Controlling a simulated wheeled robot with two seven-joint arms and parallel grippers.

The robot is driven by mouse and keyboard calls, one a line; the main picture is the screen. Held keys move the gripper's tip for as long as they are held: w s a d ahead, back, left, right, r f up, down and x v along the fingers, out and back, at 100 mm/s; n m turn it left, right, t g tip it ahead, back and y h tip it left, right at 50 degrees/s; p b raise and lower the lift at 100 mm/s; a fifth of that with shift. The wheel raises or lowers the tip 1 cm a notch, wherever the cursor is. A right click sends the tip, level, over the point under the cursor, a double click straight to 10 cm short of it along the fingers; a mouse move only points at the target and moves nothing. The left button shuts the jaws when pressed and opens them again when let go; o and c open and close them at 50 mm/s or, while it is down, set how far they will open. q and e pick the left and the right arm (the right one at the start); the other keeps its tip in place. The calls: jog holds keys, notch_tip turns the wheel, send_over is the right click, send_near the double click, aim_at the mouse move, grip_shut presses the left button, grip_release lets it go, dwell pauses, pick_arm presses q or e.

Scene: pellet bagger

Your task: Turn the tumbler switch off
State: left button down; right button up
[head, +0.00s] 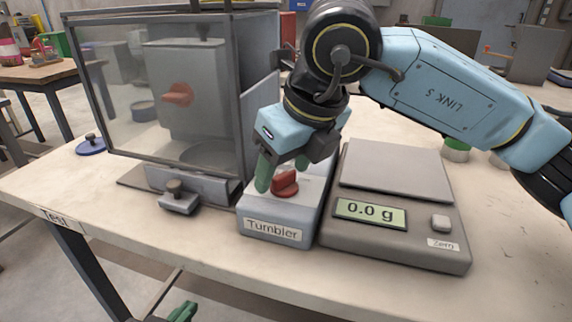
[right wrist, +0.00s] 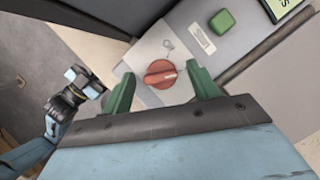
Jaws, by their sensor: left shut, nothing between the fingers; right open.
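The tumbler switch is a red knob (head: 285,183) on top of a grey box (head: 274,238) labelled "Tumbler". My right gripper (head: 281,172) reaches down over it from the right. In the right wrist view the knob (right wrist: 160,74) lies between the two open green fingers (right wrist: 162,84), with gaps on both sides. Its bar runs roughly across from finger to finger. A small mark shows on the plate above the knob in that view. My left gripper (head: 183,312) is low at the bottom edge of the head view, below the table, only its green fingertips showing, shut and empty.
A scale (head: 398,174) reading 0.0 g stands right of the box. A glass-fronted enclosure (head: 160,90) with another red knob (head: 178,94) inside stands left, with a small clamp-like part (head: 179,197) in front. A green button (right wrist: 221,21) shows in the wrist view.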

jog(key=c, duration=1)
jog(key=n+y, duration=0.1)
jog(key=n, duration=0.2)
jog(key=shift+g, duration=0.4)
jog(key=n+g+p, duration=0.1)
jog(key=n, duration=0.1)
jog(key=n+g+p, duration=0.1)
jog(key=n, duration=0.2)
jog(key=shift+w+r+y, duration=0.1)
jog(key=shift+w+y, duration=0.05)
jog(key=shift+y, duration=0.15)
pick_arm(q)
jog(key=s+a+f+g+y+p, duration=0.1)
jog(key=s+a+f+g+y, duration=0.1)
jog(key=s+a+f+g, duration=0.3)
jog(key=s+f+g, duration=0.3)
jog(key=s+g, duration=0.1)
jog(key=s, duration=0.3)
jog(key=shift+a+f+n+y+p, duration=0.2)
jog(key=shift+n+y+p, duration=0.1)
jog(key=shift+y, duration=0.1)
pick_arm(e)
jog(key=n+g, duration=0.1)
jog(key=n, duration=0.3)
jog(key=o, duration=1)
